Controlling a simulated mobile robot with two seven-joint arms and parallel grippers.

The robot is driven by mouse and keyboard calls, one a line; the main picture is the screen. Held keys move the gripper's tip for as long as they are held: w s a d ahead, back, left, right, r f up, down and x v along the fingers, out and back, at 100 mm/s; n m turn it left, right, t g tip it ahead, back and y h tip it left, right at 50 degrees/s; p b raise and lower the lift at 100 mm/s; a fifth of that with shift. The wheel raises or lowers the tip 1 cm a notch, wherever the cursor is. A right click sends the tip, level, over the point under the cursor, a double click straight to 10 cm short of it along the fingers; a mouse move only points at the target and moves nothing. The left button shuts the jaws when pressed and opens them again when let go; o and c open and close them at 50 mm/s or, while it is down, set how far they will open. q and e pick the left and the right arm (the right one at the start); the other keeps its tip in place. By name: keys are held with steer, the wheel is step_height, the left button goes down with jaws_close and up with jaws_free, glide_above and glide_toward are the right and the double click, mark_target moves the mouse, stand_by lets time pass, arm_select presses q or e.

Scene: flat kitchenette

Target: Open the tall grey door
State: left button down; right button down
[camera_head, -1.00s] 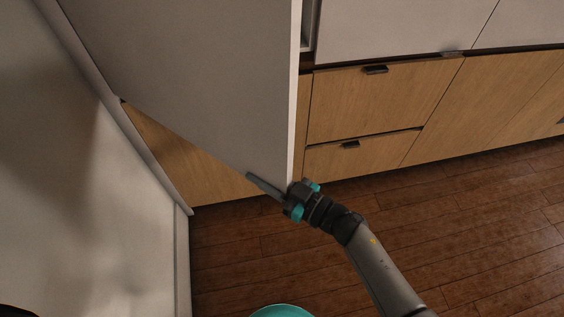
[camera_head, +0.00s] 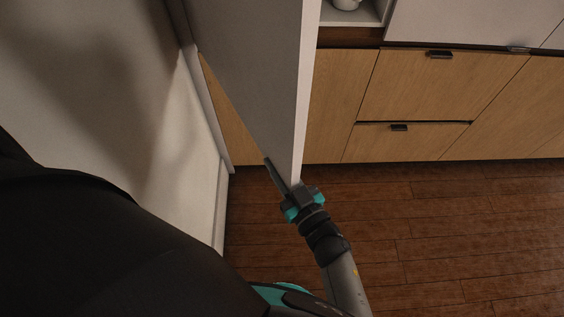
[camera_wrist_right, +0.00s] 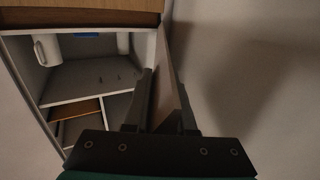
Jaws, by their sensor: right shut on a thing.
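The tall grey door (camera_head: 255,70) stands swung out from the cabinet front, its pale free edge facing me in the head view. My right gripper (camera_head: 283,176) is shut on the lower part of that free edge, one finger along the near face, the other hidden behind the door. In the right wrist view the door (camera_wrist_right: 173,75) runs between the two fingers of my right gripper (camera_wrist_right: 163,95). Left of it, an open cabinet interior (camera_wrist_right: 85,82) with shelves shows. My left gripper is not in view.
Wooden drawers (camera_head: 415,85) with dark handles stand right of the door. A niche above them holds a whitish vessel (camera_head: 346,4). A pale wall (camera_head: 120,90) is close on the left. The wooden floor (camera_head: 450,220) at right is clear.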

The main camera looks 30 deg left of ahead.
steer(key=shift+f, duration=0.1)
steer(key=c, duration=0.8)
jaws_free()
steer(key=shift+o, duration=0.2)
steer(key=shift+d, duration=0.1)
steer(key=p+v, duration=0.1)
steer(key=v, duration=1.4)
